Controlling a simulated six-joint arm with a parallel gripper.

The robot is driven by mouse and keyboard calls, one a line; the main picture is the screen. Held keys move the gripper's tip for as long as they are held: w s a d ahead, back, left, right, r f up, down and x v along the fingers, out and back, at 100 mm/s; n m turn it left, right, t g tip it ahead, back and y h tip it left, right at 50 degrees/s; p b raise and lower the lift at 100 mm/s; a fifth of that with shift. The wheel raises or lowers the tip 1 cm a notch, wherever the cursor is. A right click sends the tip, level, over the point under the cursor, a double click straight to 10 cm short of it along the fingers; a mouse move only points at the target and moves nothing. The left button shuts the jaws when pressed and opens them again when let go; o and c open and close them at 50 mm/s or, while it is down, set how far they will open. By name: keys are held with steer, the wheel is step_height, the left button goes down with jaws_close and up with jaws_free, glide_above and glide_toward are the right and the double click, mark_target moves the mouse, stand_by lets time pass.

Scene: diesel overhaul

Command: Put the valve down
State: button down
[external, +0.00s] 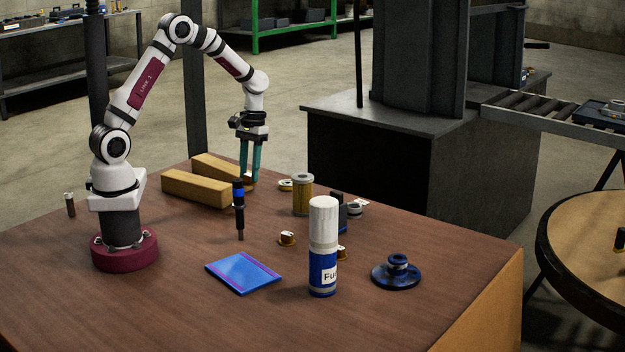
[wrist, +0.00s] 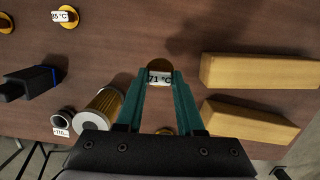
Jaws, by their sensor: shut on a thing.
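The valve (wrist: 160,78) is a small part with a white label reading 71 °C. My gripper (wrist: 159,80) is shut on it, with one teal finger on each side. In the external view my gripper (external: 249,180) points straight down, its fingertips low by the far side of the wooden table and close to the ends of two wooden blocks. The fingers partly hide the valve there. I cannot tell whether it touches the table. Similar brass valves stand apart: one labelled 85 °C (wrist: 67,15), and two in the external view (external: 287,239) (external: 341,252).
Two wooden blocks (wrist: 260,72) (wrist: 250,122) lie to the right in the wrist view. A blue-banded injector (external: 239,207), blue pad (external: 243,272), spray can (external: 323,250) and dark flange (external: 397,272) occupy the table. Its front left is clear.

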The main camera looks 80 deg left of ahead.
steer(key=shift+r, duration=0.45)
steer(key=shift+w+d+r, duration=0.1)
steer(key=shift+d, duration=0.15)
steer(key=d+r+m, duration=0.1)
steer(key=d+m, duration=0.4)
steer(key=d, duration=1.8)
steer(key=s+d+m+y, duration=0.1)
steer(key=s+d+m, duration=0.3)
steer(key=s+d, duration=0.95)
glide_above(240, 271)
steer(key=shift+g, duration=0.3)
step_height(240, 271, down, 6)
steer(key=shift+w+d+r, duration=0.1)
steer(key=shift+w+r, duration=0.05)
steer(key=shift+w+f, duration=0.2)
steer(key=shift+f, duration=1.95)
steer(key=shift+f, duration=0.1)
